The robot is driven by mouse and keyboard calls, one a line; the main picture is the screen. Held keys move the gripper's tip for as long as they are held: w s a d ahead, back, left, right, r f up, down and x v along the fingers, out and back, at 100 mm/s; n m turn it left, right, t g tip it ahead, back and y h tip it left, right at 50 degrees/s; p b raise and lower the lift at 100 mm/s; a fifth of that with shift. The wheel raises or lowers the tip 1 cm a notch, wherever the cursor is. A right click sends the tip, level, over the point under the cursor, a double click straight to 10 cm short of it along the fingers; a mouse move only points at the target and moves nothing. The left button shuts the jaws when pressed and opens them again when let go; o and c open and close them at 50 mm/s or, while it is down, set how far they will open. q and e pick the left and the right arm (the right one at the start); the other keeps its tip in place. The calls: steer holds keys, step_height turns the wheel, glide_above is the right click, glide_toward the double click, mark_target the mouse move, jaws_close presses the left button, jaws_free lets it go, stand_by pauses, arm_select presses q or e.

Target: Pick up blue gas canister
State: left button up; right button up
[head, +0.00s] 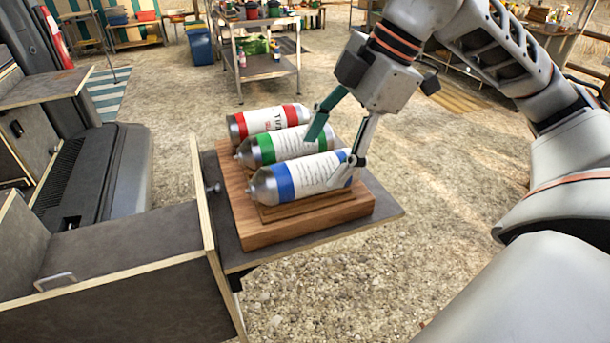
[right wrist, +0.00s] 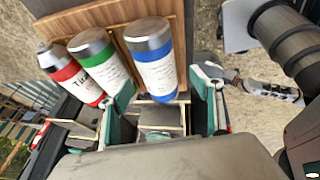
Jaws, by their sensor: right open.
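The blue gas canister (head: 300,178) lies on its side on a wooden block, nearest in a row of three, with a white label and blue bands. It also shows in the right wrist view (right wrist: 152,58). The green canister (head: 285,146) and the red canister (head: 266,120) lie behind it. My right gripper (head: 338,150) is open at the right end of the blue canister; one finger shows in front of that end and the other over the green canister. In the right wrist view its open fingers (right wrist: 160,112) stand near the canister's blue end. My left gripper is not in view.
The wooden block (head: 270,236) rests on a dark pull-out shelf (head: 375,212). A cabinet box (head: 120,265) stands to the left. A metal table (head: 262,60) with goods and blue bins (head: 200,45) stand farther back. Gravel ground is open to the right.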

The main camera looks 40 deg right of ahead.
mark_target(317, 161)
steer(key=x, duration=0.5)
steer(key=shift+w+b, duration=0.15)
steer(key=shift+b, duration=0.15)
steer(key=c, duration=1.4)
steer(key=shift+c, duration=0.2)
steer(key=shift+r, duration=0.15)
